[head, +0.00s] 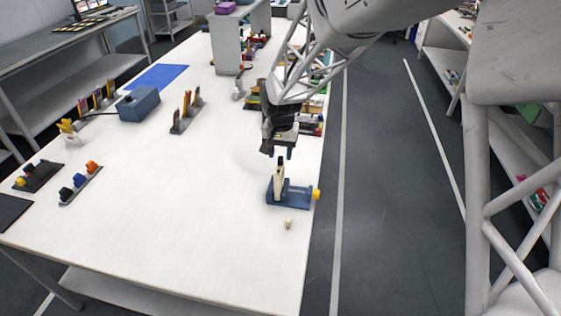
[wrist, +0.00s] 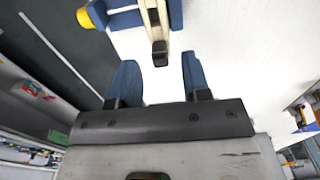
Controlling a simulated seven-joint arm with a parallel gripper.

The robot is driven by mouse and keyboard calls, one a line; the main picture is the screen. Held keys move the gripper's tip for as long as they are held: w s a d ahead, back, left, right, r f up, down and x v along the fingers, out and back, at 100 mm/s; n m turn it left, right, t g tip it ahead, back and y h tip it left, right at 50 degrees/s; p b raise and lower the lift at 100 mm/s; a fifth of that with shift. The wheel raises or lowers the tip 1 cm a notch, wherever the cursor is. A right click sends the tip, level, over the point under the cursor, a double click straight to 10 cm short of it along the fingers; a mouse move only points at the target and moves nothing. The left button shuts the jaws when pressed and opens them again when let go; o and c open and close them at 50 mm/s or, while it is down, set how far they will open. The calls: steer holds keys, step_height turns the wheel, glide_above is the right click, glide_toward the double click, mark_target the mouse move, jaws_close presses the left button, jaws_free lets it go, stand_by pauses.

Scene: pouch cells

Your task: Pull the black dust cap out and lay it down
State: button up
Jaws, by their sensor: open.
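A blue fixture (head: 297,198) with a yellow knob (head: 316,194) stands near the table's right edge. A cream upright piece (head: 280,172) stands in it. In the wrist view a small black cap (wrist: 160,53) shows at the end of this cream piece (wrist: 152,20), apart from my fingers. My gripper (head: 278,152) is just above the piece in the head view, pointing down. In the wrist view my gripper (wrist: 160,80) has its two blue fingers spread, with nothing between them. The cap lies roughly in line with the gap.
A small cream cylinder (head: 288,223) stands in front of the fixture. A rack (head: 80,185) with black, blue and orange knobs and a dark tray (head: 38,177) are at left. A blue box (head: 139,104) is farther back. The middle of the white table (head: 190,200) is clear.

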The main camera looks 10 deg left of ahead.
mark_target(280, 157)
steer(key=shift+f, duration=1.3)
stand_by(0.4)
jaws_close()
steer(key=shift+r, duration=0.85)
steer(key=shift+r, duration=1.05)
steer(key=shift+r, duration=1.3)
steer(key=shift+r, duration=1.1)
